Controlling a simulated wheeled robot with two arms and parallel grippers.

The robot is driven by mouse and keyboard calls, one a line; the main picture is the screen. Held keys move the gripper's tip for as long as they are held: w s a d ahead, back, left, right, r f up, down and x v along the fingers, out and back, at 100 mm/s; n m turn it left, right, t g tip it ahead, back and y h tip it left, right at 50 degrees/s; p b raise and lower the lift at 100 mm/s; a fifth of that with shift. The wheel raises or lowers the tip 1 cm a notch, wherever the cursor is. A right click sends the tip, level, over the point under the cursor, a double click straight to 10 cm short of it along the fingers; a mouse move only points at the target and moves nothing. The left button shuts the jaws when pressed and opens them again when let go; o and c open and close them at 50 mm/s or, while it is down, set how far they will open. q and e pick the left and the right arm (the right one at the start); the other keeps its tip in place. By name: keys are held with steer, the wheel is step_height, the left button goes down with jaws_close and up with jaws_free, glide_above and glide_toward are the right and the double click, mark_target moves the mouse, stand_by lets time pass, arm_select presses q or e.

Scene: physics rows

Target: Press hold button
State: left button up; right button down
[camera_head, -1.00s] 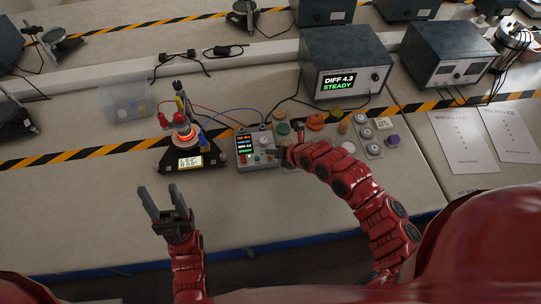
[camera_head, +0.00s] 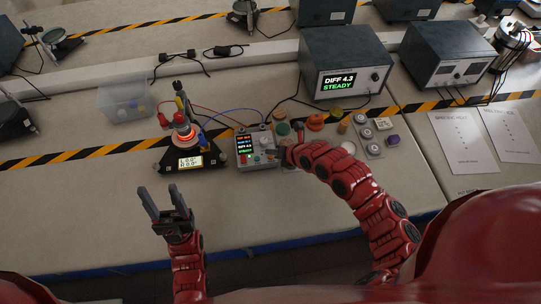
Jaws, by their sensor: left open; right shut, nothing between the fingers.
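A small grey control box (camera_head: 243,161) with a lit display and several small buttons stands on the bench. Which button is the hold button is too small to tell. My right gripper (camera_head: 281,153) is shut and empty at the right side of the box's button area; its tips are small and partly hidden, so contact cannot be told. My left gripper (camera_head: 166,206) is open and empty over the front of the bench, left of the box.
A black stand with a glowing orange ring (camera_head: 184,134) is left of the box, with wires running between them. A meter (camera_head: 345,66) reading "DIFF 4.3 STEADY" stands behind. Several colored pieces lie to the right. A clear bin (camera_head: 122,103) is at the left.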

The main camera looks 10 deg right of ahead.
mark_target(272, 160)
stand_by(0.3)
steer(key=shift+f+b, duration=0.45)
steer(key=shift+f+b, duration=0.35)
stand_by(0.5)
stand_by(0.3)
steer(key=shift+r+p, duration=0.5)
steer(key=shift+r, duration=0.3)
steer(key=shift+r, duration=0.15)
steer(key=shift+r+p, duration=1.65)
steer(key=shift+r, duration=0.75)
steer(key=shift+f, duration=0.1)
